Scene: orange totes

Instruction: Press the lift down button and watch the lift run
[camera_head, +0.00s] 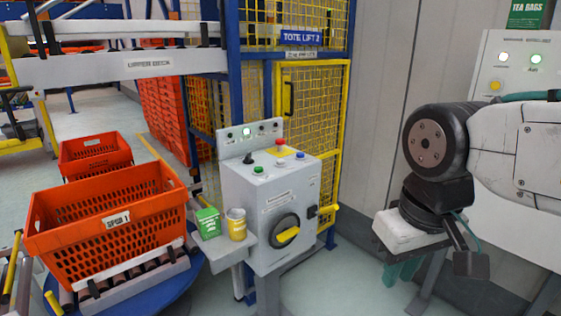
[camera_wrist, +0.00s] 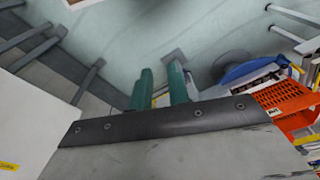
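The grey control box (camera_head: 275,205) of the tote lift stands in the middle of the head view. Its sloped top carries a green button (camera_head: 258,170), a red button (camera_head: 280,141), a blue button (camera_head: 300,155) and a black selector (camera_head: 249,158). The button labels are too small to read, so I cannot tell which is lift down.
An orange tote (camera_head: 105,225) sits on rollers at left, with another orange tote (camera_head: 95,153) behind. A green carton (camera_head: 207,222) and yellow cup (camera_head: 237,224) stand on the box's side shelf. A yellow mesh cage (camera_head: 312,120) stands behind. Floor between box and arm is clear.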

